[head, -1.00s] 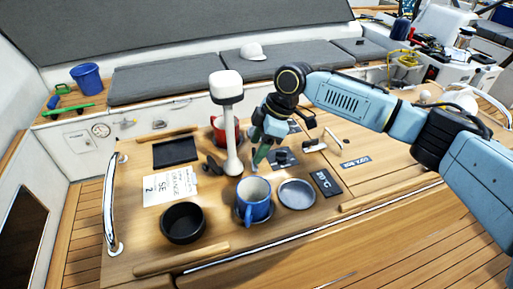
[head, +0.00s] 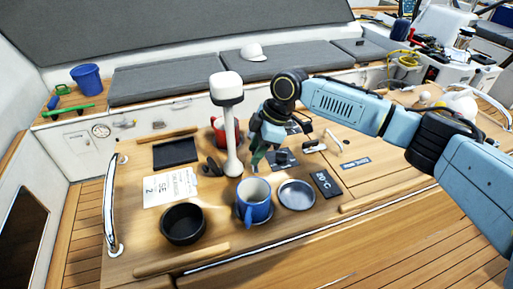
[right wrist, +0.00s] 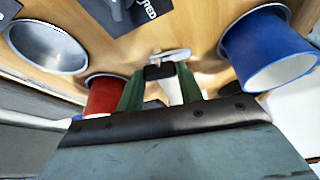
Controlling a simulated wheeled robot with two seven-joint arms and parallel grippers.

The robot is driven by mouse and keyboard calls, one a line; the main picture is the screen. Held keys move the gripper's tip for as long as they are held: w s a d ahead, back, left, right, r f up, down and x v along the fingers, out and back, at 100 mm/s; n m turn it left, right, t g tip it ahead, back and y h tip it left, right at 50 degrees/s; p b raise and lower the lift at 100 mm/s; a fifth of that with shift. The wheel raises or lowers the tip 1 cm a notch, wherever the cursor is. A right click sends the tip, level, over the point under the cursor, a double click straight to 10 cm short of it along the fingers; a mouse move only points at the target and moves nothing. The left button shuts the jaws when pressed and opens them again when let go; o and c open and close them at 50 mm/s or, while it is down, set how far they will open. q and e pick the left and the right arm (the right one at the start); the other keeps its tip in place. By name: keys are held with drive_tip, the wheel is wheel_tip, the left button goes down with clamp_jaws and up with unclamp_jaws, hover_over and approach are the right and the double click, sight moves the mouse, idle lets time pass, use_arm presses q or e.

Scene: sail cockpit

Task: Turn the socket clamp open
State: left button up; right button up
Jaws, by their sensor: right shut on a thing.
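My right gripper (head: 256,160) reaches down to the wooden table just right of the white post (head: 231,130), which stands upright with a wide white head. In the right wrist view the two green fingers (right wrist: 158,92) are shut on a small black and pale part, which I take for the socket clamp (right wrist: 158,72). A pale metal tab shows just beyond it. In the head view the gripper hides the clamp, so how far it is turned cannot be told. My left gripper is not in view.
A blue mug (head: 255,200) stands close in front of the gripper, and a red mug (head: 219,130) behind the post. A grey dish (head: 297,195), a black bowl (head: 183,223) and a small black-based lever (head: 314,146) are on the table.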

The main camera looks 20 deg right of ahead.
drive_tip(key=shift+r+n+g+p, duration=0.1)
drive_tip(key=shift+n+g+p, duration=0.25)
drive_tip(key=shift+n, duration=0.25)
drive_tip(key=shift+w+n, duration=0.1)
drive_tip(key=shift+n, duration=0.6)
drive_tip(key=o, duration=1)
drive_tip(key=v, duration=1.3)
drive_tip(key=shift+w+d+r, duration=0.1)
drive_tip(key=shift+w+d, duration=0.05)
